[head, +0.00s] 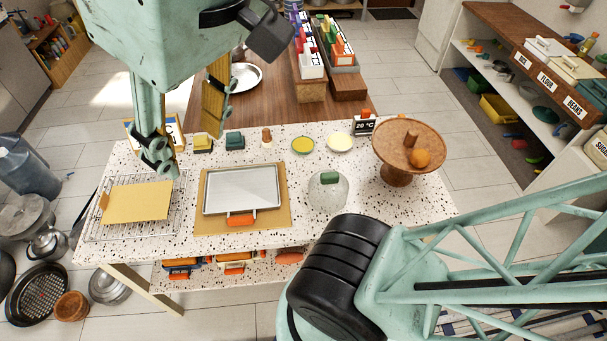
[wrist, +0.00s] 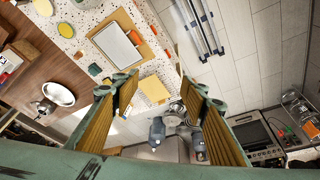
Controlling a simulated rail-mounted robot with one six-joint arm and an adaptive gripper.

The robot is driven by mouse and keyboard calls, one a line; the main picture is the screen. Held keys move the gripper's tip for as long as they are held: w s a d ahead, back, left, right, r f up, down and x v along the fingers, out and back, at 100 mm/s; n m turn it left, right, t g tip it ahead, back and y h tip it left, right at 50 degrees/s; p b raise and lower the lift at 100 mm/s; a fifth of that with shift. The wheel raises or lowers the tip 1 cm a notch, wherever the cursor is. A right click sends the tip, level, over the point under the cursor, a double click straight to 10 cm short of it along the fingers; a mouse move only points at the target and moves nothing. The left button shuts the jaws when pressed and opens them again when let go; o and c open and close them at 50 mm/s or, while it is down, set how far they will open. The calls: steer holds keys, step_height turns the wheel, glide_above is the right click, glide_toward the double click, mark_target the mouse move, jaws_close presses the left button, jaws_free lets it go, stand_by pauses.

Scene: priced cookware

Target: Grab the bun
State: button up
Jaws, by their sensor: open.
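A small round orange-brown thing that looks like the bun (head: 421,158) sits on a brown wooden pedestal stand (head: 385,148) at the right end of the speckled table. A short wooden peg stands beside it on the same stand. My gripper (head: 188,148) hangs over the left part of the table, well to the left of the stand. Its two fingers are spread wide with nothing between them. The open fingers also show in the wrist view (wrist: 157,82), where I cannot make out the bun.
A yellow board (head: 137,201) lies on a wire rack at the table's left. A metal tray (head: 242,190) on a tan mat lies mid-table. A clear dome with a green knob (head: 329,179) stands between tray and stand. Small dishes and blocks line the back edge.

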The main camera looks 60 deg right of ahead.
steer(key=o, duration=0.4)
steer(key=shift+s+f, duration=0.25)
steer(key=shift+f, duration=0.15)
steer(key=shift+c, duration=0.2)
steer(key=shift+f, duration=0.1)
step_height(320, 180, down, 16)
steer(key=b, duration=1.6)
steer(key=shift+f, duration=0.1)
steer(key=shift+d, duration=0.2)
